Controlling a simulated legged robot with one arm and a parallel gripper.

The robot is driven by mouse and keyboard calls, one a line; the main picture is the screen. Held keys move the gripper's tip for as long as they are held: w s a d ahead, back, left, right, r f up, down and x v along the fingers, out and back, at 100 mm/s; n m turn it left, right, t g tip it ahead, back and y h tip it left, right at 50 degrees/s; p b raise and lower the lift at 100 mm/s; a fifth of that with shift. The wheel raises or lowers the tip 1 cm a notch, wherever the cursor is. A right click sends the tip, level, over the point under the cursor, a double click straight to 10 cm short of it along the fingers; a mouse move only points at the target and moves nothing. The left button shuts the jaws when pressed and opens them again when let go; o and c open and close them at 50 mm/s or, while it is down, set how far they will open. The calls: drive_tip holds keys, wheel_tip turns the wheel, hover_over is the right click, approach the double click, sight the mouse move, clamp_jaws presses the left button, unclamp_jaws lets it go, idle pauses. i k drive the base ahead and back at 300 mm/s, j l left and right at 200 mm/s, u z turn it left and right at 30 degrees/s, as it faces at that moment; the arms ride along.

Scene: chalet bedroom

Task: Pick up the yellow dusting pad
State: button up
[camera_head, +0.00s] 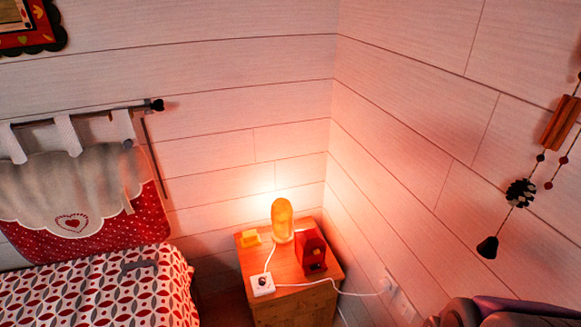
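My gripper does not show in this view.
A red box-like thing (311,250) stands right of the lamp. A white switch box (263,284) with a cord lies at the nightstand's front. A bed (85,300) is left. Walls meet behind. A hanging ornament (520,192) is right; a dark shape (500,312) fills the lower right corner.

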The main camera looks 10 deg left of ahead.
sight(251, 238)
drive_tip(key=i+j+u, duration=0.25)
drive_tip(key=i, duration=0.5)
drive_tip(key=i+u, duration=0.25)
drive_tip(key=i, duration=0.55)
